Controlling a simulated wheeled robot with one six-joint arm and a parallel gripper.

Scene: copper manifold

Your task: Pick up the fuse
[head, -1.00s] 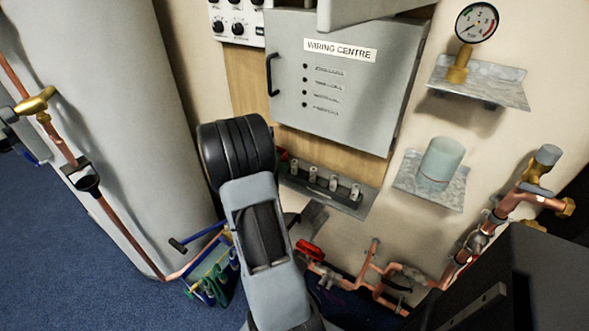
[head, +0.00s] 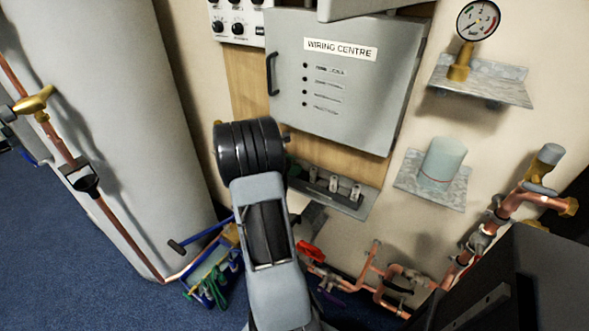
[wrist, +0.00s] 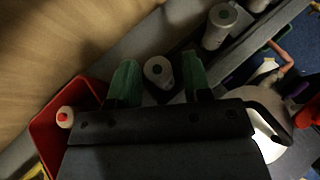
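In the wrist view, a pale grey cylinder with a dark central hole, likely the fuse (wrist: 158,71), stands between the two green fingertips of my gripper (wrist: 160,80). The fingers are apart, one on each side of it. A narrow gap shows on its right; contact on the left is unclear. A similar cylinder (wrist: 220,24) stands farther right on the same grey shelf. In the head view, small grey cylinders (head: 334,183) stand in a row on the metal shelf (head: 350,208) below the wiring centre. My arm hides the left end of the row and most of my gripper there.
A red bin (wrist: 44,128) holding a white item with a red tip (wrist: 65,117) sits left of my gripper in the wrist view. The wiring centre box (head: 340,90) overhangs the shelf. Copper pipes with a red valve handle (head: 310,251) run below it.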

